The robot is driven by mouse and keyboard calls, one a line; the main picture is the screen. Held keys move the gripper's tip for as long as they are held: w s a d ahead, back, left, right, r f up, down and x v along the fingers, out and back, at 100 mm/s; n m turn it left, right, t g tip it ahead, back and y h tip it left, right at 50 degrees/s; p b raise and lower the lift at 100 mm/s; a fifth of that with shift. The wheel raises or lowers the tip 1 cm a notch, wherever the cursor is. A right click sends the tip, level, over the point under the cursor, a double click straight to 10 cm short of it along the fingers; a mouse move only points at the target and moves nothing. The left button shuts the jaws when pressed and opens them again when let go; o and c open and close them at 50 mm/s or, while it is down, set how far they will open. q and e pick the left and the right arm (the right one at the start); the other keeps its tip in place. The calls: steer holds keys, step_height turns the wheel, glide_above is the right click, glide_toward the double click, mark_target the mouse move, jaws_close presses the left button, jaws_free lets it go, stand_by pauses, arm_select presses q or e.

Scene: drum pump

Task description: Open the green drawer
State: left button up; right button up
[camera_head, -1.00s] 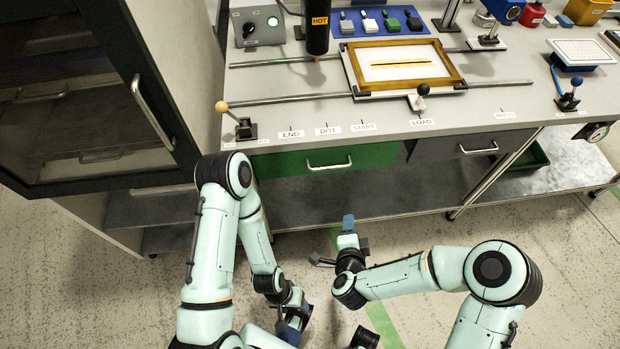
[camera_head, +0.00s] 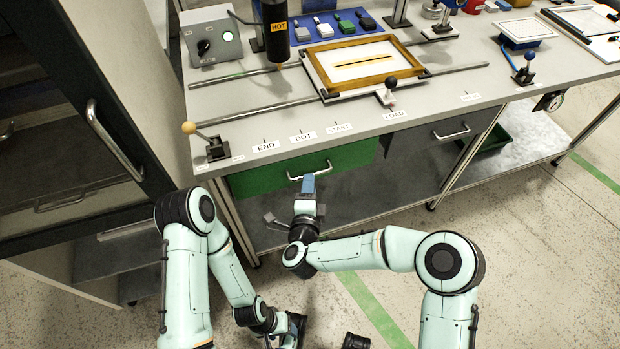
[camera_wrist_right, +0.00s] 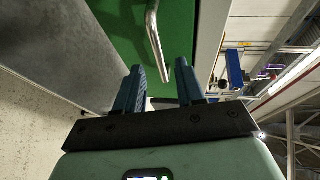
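The green drawer (camera_head: 260,178) sits under the front edge of the workbench, and it looks shut. Its silver bar handle (camera_head: 309,173) is on the front face. My right gripper (camera_head: 308,184) is just in front of the handle in the head view. In the right wrist view the green drawer front (camera_wrist_right: 178,30) and the handle (camera_wrist_right: 154,40) lie ahead of two blue fingers (camera_wrist_right: 160,85), which are apart with nothing between them. The handle is beyond the fingertips. My left gripper (camera_head: 292,328) is low near the bottom of the head view, and its fingers are unclear.
A grey drawer (camera_head: 440,137) with its own handle is to the right. A dark cabinet (camera_head: 90,120) stands at the left. The bench top holds a wooden frame (camera_head: 330,89), a ball-topped lever (camera_head: 205,142) and a HOT tool (camera_head: 276,35). Open floor lies in front.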

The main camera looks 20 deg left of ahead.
steer(key=shift+x, duration=1.85)
jaws_close()
arm_select(q)
steer(key=shift+f, duration=0.1)
arm_select(e)
steer(key=shift+s, duration=0.1)
